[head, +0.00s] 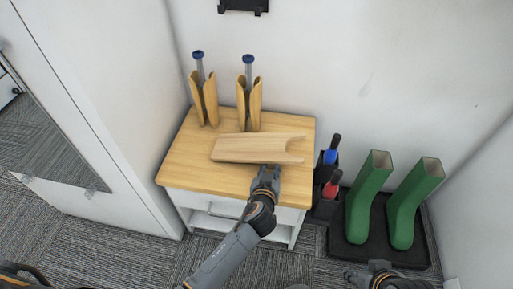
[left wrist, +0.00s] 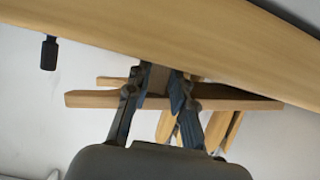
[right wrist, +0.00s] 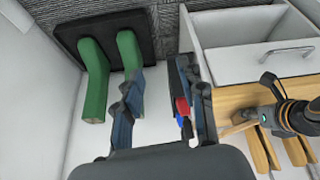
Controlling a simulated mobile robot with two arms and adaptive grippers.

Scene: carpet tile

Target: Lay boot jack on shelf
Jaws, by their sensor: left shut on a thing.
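The boot jack (head: 255,149) is a pale wooden board with a notch at its right end, in the head view over the wooden top (head: 185,165) of a small white cabinet. My left gripper (head: 267,176) is shut on its near edge; the left wrist view shows the fingers on the board (left wrist: 225,103), with a gap between board and cabinet top (left wrist: 150,35). My right gripper (head: 378,268) is at the lower edge of the head view; in the right wrist view (right wrist: 160,85) its fingers are apart and empty. I cannot tell which surface counts as the shelf.
Two wooden boot shapers (head: 204,98) (head: 248,104) with blue knobs stand at the back of the cabinet top. Brushes, one blue (head: 330,156) and one red (head: 330,190), stand in black holders to the right. Green boots (head: 369,200) stand on a black tray (head: 385,256) on the floor.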

